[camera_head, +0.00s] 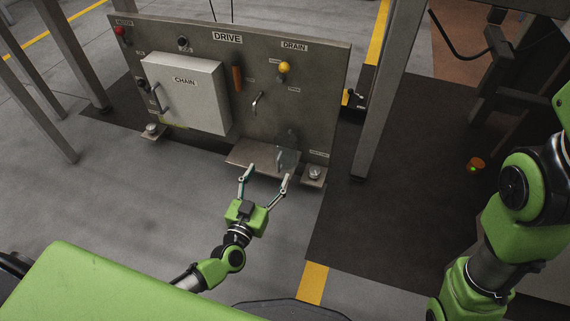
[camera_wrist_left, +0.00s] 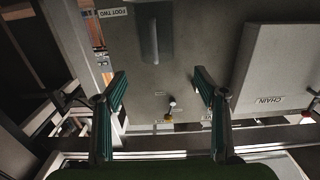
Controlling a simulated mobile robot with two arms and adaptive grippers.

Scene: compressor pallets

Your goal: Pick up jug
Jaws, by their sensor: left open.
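The jug (camera_head: 290,143) is a translucent grey vessel with a handle, standing upright on a small shelf (camera_head: 240,156) at the panel's lower right. In the left wrist view, where the scene is upside down, the jug (camera_wrist_left: 155,48) shows at the top centre with its pale handle towards me. My left gripper (camera_head: 267,173) is open and empty, in front of the shelf and slightly left of the jug. In the wrist view, the open fingers (camera_wrist_left: 160,73) lie to either side below the jug's handle, apart from it. My right arm shows at the right; its gripper is out of view.
The grey DRIVE panel (camera_head: 215,45) stands behind the jug, with a white CHAIN box (camera_head: 185,95), a yellow DRAIN knob (camera_head: 284,67) and an orange handle (camera_head: 237,79). A metal post (camera_head: 385,95) rises right of the panel. Floor in front is clear.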

